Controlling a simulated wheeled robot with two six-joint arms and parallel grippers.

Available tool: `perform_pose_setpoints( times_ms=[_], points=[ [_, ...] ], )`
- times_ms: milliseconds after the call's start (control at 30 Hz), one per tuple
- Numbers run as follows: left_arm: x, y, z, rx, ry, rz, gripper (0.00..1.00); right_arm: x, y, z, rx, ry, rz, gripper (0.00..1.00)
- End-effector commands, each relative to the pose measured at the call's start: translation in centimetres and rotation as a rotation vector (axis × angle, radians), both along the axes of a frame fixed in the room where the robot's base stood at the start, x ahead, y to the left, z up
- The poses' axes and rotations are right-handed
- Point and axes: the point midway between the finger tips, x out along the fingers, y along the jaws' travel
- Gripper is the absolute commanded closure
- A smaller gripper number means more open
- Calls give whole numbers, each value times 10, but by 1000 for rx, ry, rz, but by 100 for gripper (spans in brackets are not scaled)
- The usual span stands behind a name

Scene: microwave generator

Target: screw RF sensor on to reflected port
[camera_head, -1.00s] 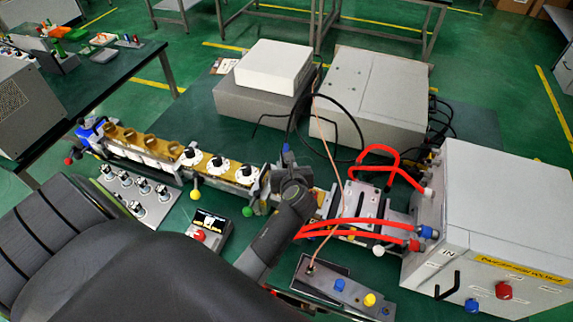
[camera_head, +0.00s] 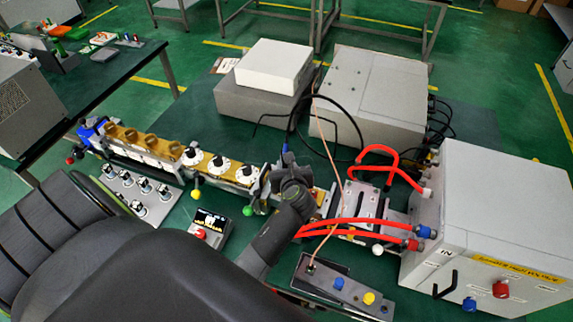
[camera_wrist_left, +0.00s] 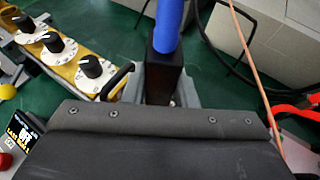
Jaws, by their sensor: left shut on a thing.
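My left gripper (camera_head: 285,166) is at the waveguide line, mostly hidden behind its own wrist. In the left wrist view its grey jaws (camera_wrist_left: 160,90) are shut on the RF sensor, a black block (camera_wrist_left: 165,75) with a blue cylinder (camera_wrist_left: 167,25) above it. The blue part also shows small in the head view (camera_head: 285,149). The reflected port is hidden behind the gripper and sensor, so I cannot tell whether the sensor touches it. My right gripper is not in view.
The waveguide with black knobs on white dials (camera_head: 220,165) runs left of the gripper. Red hoses (camera_head: 360,222) and a thin orange cable (camera_head: 328,140) lie to the right. A grey generator box (camera_head: 495,215) stands at right. A small display unit (camera_head: 210,225) sits in front.

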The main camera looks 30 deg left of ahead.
Motion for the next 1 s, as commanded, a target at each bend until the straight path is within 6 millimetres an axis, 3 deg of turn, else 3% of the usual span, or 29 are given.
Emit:
perform_pose_setpoints(
  times_ms=[1000],
  points=[
    [0, 0, -17, 1, -1, 0, 100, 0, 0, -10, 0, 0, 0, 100]
  ],
)
